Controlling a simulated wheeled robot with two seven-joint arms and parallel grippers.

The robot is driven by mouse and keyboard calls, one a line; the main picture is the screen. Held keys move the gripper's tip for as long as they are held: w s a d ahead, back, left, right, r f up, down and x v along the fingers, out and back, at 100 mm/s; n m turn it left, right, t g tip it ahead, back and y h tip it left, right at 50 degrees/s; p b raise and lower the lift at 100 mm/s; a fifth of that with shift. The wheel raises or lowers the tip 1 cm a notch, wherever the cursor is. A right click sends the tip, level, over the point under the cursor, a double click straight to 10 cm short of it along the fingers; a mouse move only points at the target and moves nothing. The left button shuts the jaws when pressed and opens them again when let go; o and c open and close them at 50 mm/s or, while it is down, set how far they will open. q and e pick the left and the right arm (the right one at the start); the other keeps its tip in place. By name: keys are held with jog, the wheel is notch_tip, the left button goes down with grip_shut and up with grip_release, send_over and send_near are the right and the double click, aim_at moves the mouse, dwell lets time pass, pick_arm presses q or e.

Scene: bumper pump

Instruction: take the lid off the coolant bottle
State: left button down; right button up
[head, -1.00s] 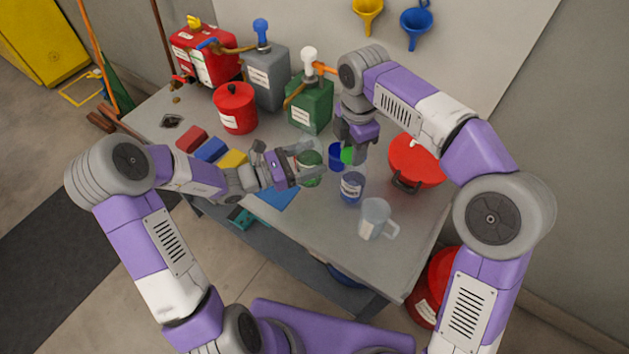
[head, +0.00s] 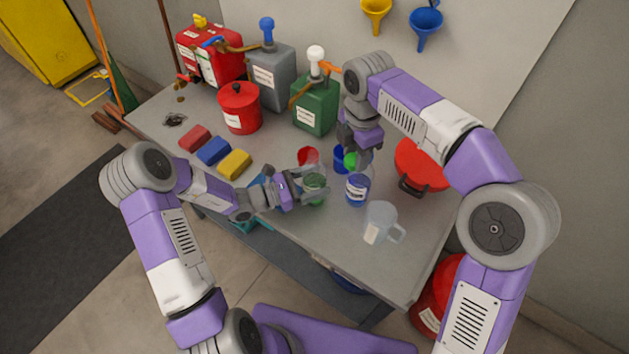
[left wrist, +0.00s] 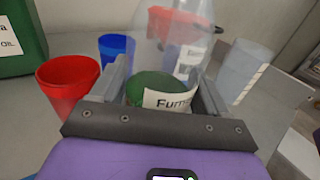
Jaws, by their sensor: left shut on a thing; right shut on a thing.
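My left gripper (head: 308,187) is shut on a clear bottle holding green liquid (head: 315,184). In the left wrist view the green bottle (left wrist: 150,88) sits between the fingers, its white label partly cut off and starting "Furn". My right gripper (head: 357,150) points down and is shut on a small bright green lid (head: 351,160), to the upper right of the green bottle and apart from it. A clear bottle with blue liquid (head: 357,190) stands just below that lid in the picture. I cannot read its label or tell whether the lid touches it.
A red cup (head: 307,156) and a blue cup (head: 341,158) stand behind the bottles. A clear jug (head: 381,222) is at the front right, a red pan (head: 422,165) at the right. Pump cans and colored blocks fill the left and back.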

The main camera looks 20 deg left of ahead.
pick_arm(q)
jog(key=shift+c, duration=2.1)
grip_release()
jog(key=shift+f, duration=0.15)
jog(key=o, duration=0.4)
